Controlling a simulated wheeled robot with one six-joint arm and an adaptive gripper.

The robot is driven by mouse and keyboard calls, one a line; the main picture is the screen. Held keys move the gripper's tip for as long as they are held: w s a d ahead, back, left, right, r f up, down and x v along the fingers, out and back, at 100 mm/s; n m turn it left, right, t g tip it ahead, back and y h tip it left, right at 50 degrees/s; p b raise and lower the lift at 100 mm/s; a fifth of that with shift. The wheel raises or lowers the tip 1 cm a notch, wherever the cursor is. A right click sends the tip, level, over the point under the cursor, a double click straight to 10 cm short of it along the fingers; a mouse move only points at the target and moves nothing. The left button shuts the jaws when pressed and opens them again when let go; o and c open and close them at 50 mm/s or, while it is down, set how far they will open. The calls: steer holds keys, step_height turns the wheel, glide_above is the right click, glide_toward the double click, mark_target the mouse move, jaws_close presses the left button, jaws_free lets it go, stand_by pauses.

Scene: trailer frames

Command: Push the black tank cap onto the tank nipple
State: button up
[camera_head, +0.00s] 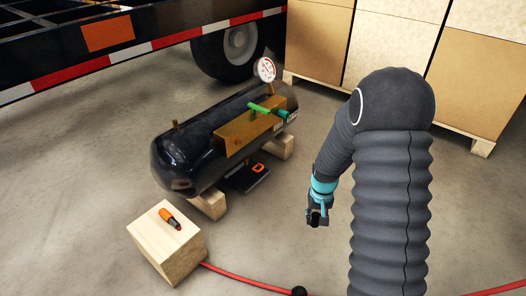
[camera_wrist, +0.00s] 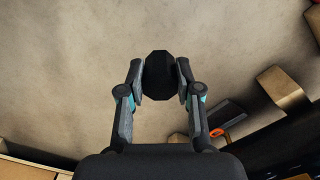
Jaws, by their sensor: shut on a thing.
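My gripper (camera_head: 316,217) is right of the tank and in front of it, above the concrete floor. In the wrist view it is shut on the black tank cap (camera_wrist: 160,77), a dark faceted round piece between the fingertips. The cap also shows small and dark at the fingertips in the head view (camera_head: 316,219). The black tank (camera_head: 180,160) lies on wooden blocks. A short brass fitting (camera_head: 175,125), which looks like the nipple, stands up from its left end. The cap is well apart from it.
A pressure gauge (camera_head: 266,70) and green valve handles (camera_head: 266,110) rise from the tank. A wooden block (camera_head: 160,245) bears an orange-black marker-like tool (camera_head: 170,218). An orange-black tool (camera_head: 250,177) lies by the tank. A red hose (camera_head: 240,279) crosses the floor. Crates (camera_head: 318,45) stand behind.

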steer(key=w+a+m+g+y+p, duration=0.35)
steer(key=a+m+g+y, duration=0.3)
steer(key=a+m, duration=1.25)
steer(key=w+r+m+t+y+p, duration=0.1)
steer(key=w+r+m+t+y, duration=0.3)
steer(key=w+m+t, duration=0.4)
steer(key=w+r+m+t+y+p, duration=0.1)
steer(key=w+r+m+t+y, duration=0.2)
steer(key=w+m+t, duration=0.6)
steer(key=w+r+m, duration=0.1)
steer(key=m, duration=0.2)
steer(key=shift+w+d+y+p, duration=0.25)
steer(key=shift+w+y+p, duration=0.1)
steer(key=shift+w+p, duration=0.05)
steer(key=shift+t, duration=0.25)
steer(key=shift+b+x, duration=0.5)
steer(key=shift+x, duration=2.35)
